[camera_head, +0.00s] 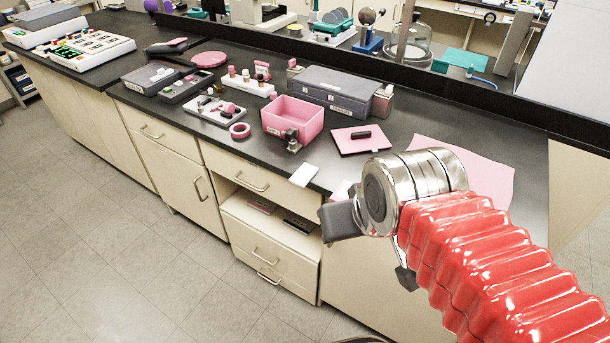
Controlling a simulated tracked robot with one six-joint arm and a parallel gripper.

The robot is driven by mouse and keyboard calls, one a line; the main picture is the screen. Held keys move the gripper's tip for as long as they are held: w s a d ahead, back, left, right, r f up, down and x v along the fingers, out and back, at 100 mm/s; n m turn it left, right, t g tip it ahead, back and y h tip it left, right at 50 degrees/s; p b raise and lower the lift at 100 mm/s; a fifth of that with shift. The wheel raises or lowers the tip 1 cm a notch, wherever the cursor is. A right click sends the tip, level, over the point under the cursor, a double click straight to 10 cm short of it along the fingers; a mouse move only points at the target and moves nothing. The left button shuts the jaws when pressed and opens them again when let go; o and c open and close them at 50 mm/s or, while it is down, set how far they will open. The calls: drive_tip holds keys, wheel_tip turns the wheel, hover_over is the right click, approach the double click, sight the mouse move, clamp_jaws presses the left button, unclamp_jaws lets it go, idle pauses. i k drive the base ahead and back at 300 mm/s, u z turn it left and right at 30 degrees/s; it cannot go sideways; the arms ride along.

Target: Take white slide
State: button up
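A small white slide (303,175) lies at the front edge of the dark bench top, its near end at or slightly over the edge. It sits in front of the pink bin, above the open drawer. My gripper (368,252) is to the right of the slide and nearer the camera, apart from it. Its two dark fingers stand well apart, with nothing visible between them. My wrist hides part of the bench edge behind it.
A pink bin (293,117), a grey case (338,88), a pink mat (359,138) with a dark piece and a pink tape roll (240,130) stand nearby. A pink sheet (480,172) lies at right.

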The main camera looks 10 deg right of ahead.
sight(302, 177)
drive_tip(key=u, duration=2.5)
drive_tip(key=i, duration=0.45)
drive_tip(key=z, duration=0.2)
